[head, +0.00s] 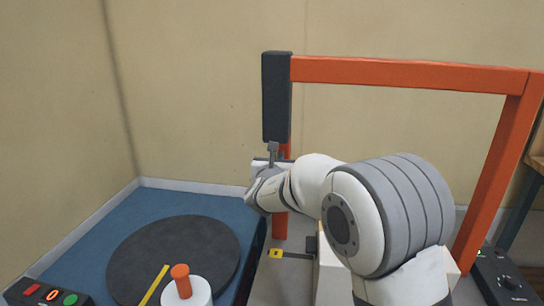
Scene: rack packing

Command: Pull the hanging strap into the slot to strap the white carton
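The white carton (329,274) is mostly hidden behind my arm; only pale parts of it show below the arm. My gripper (271,158) is at the left post of the orange frame, just below a tall dark box. My wrist covers much of it, so I cannot see whether its fingers are open or hold anything. No hanging strap can be made out clearly.
The orange frame (410,74) arches over the bench, with the dark box (276,97) on its left post. At left are a black turntable (172,258), an orange-knobbed white cylinder (185,288) and a button panel (46,293). A black control box (503,278) sits at right.

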